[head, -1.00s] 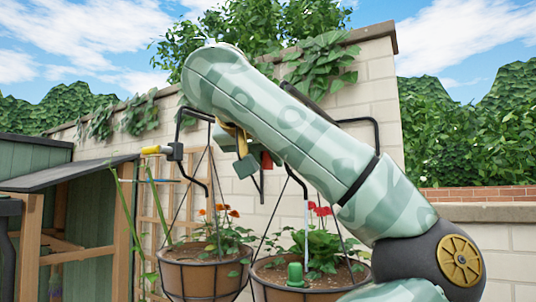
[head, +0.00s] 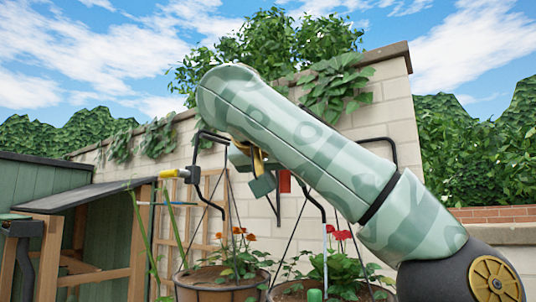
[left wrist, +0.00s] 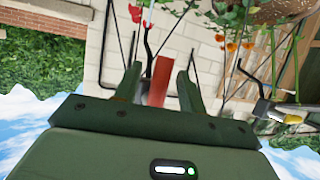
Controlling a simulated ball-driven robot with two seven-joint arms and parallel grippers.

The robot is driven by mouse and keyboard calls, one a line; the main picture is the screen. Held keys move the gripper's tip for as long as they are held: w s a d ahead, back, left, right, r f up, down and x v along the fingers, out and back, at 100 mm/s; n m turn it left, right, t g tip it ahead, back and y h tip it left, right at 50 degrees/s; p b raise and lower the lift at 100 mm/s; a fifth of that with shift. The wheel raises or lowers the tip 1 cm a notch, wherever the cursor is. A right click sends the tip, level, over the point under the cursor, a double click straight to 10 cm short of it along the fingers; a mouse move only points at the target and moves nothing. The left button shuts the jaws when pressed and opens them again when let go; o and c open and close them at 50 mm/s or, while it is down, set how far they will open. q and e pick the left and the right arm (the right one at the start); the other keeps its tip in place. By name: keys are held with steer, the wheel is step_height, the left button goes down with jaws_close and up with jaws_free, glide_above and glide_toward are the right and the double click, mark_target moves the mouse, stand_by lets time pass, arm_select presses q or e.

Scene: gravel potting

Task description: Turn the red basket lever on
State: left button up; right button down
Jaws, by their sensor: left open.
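The red lever (head: 285,181) is a small red block on the wall side, just right of my left gripper (head: 263,186) in the head view. My arm crosses in front and hides part of its mount. In the left wrist view, the red lever (left wrist: 161,82) stands between the two dark green fingers of my left gripper (left wrist: 158,70). The fingers are open, with a gap on each side of the lever. I cannot tell how deep it lies between them. My right gripper is not in view.
A yellow-handled lever (head: 174,172) sticks out at left, and shows in the left wrist view (left wrist: 288,118). Two flower baskets hang below, left (head: 215,294) and right (head: 272,296). A pale block wall (head: 400,110) stands behind; a green shed (head: 45,185) is at left.

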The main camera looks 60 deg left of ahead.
arm_select(q)
steer(key=b+v, duration=0.2)
steer(key=v, duration=1.3)
steer(key=shift+b, duration=0.4)
